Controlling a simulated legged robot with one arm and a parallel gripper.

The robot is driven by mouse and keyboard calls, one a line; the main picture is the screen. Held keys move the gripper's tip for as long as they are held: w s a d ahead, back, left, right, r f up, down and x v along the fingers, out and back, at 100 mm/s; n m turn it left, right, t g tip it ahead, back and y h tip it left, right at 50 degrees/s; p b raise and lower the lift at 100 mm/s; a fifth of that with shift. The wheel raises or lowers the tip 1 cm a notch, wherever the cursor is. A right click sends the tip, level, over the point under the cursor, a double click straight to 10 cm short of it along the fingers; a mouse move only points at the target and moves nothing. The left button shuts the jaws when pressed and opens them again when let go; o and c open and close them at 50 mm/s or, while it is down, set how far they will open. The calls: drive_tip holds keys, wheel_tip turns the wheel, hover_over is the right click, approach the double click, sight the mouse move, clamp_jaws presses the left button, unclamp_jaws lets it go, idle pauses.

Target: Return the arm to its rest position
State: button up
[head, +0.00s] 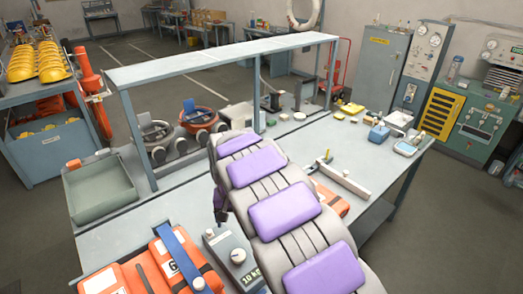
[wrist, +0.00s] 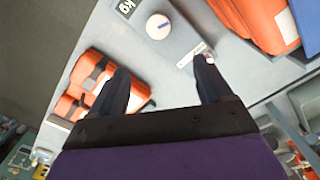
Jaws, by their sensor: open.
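My arm, with purple pads on grey links, stretches from the lower right of the head view out over the workbench (head: 130,240). My gripper (wrist: 162,85) has two dark fingers spread apart in the wrist view, with nothing between them but the grey surface beyond. In the head view only a small dark part of my gripper (head: 222,208) shows beside the arm, above a grey box with a white knob (head: 238,256). That knob also shows beyond the fingers in the wrist view (wrist: 158,27). My arm hides the middle of the bench.
Orange breathing sets (head: 165,262) lie on the bench left of the box. Another orange set (head: 330,202) is partly hidden right of my arm. A raised shelf (head: 220,60) spans the bench's back. A green tray (head: 100,190) sits at left. Floor (head: 440,220) is clear at right.

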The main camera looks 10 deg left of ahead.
drive_tip(key=s+d+r+m+b, duration=0.1)
drive_tip(key=s+d+r, duration=0.25)
drive_tip(key=d, duration=0.35)
drive_tip(key=s+d+r, duration=0.2)
drive_tip(key=s+d, duration=0.2)
drive_tip(key=d, duration=0.4)
drive_tip(key=s+d+r+m+b, duration=0.1)
drive_tip(key=s+d+r, duration=0.15)
drive_tip(key=d, duration=0.45)
drive_tip(key=s+d, duration=0.3)
drive_tip(key=s, duration=0.5)
drive_tip(key=s+d+f+g+b, duration=0.1)
drive_tip(key=s+d, duration=0.2)
drive_tip(key=s, duration=0.5)
drive_tip(key=s+d+f, duration=0.1)
drive_tip(key=s+d, duration=0.2)
drive_tip(key=s, duration=0.5)
drive_tip(key=shift+d+f+g, duration=0.25)
drive_tip(key=shift+d+g, duration=0.05)
drive_tip(key=shift+g, duration=0.1)
